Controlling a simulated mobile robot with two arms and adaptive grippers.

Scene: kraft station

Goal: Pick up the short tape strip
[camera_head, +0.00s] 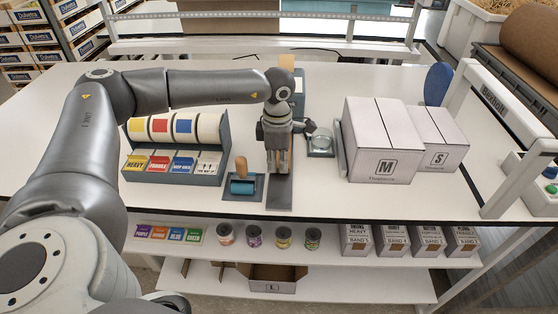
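My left gripper (279,172) points down over a narrow dark grey stand (279,207) near the front of the white table. A brown flat surface (280,188) shows on this stand just below my fingertips. I cannot tell whether it is the short tape strip or part of the stand. My fingers look close together, but whether they are shut or hold anything is not clear. The gripper and wrist hide the middle of the stand. My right gripper is not in view.
Left of my gripper are a rack of tape rolls (222,150) and a blue roller with a wooden handle (241,187). To the right are a glass jar (321,139), box M (383,152) and box S (438,147). The table's front right is clear.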

